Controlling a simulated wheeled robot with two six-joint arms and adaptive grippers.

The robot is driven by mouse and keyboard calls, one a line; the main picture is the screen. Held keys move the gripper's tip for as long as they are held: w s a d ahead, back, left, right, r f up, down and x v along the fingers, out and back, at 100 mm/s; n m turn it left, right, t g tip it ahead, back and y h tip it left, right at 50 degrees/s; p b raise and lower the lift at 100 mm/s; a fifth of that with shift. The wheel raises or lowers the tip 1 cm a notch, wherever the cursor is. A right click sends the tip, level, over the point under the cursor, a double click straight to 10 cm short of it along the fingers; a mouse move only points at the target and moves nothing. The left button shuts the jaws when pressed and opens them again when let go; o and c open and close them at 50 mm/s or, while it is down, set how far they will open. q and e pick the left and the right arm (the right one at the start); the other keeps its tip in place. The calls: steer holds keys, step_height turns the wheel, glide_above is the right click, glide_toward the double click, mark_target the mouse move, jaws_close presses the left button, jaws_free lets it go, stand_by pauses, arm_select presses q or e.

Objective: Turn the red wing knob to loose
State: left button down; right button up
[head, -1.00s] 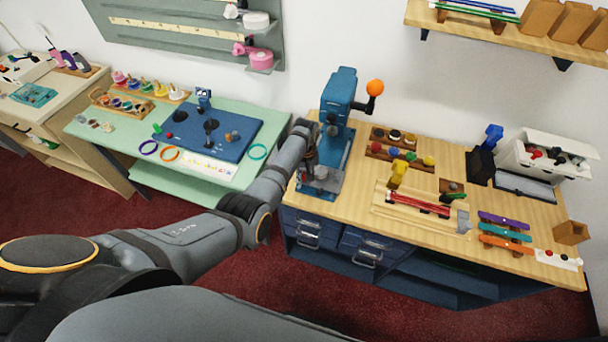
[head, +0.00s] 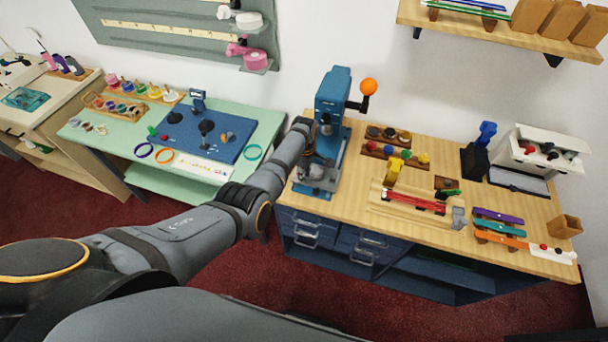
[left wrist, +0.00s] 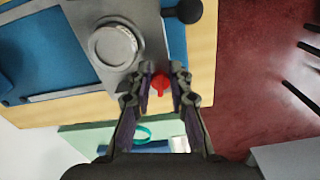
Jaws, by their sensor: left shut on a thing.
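The red wing knob (left wrist: 160,84) shows in the left wrist view at the edge of the grey plate (left wrist: 92,22) of the blue press. My left gripper (left wrist: 161,76) has its two fingers on either side of the knob and is shut on it. The fingers hide part of the knob's sides. In the head view the blue press (head: 332,92) stands at the left end of the wooden counter, and my left arm reaches to its lower front. The knob cannot be made out there. My right gripper is not in view.
The press has a lever with an orange ball (head: 368,86). A round metal disc (left wrist: 113,45) and a black knob (left wrist: 189,11) lie close to my fingers. Wooden trays and coloured tools cover the wooden counter (head: 352,205). A green table (head: 262,128) stands to the left.

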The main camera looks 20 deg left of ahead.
arm_select(q)
steer(key=shift+a+n, duration=0.1)
steer(key=shift+n, duration=0.9)
steer(key=shift+w, duration=0.1)
steer(key=c, duration=1.2)
jaws_free()
steer(key=shift+r, duration=0.3)
step_height(320, 180, up, 11)
steer(key=shift+r, duration=0.2)
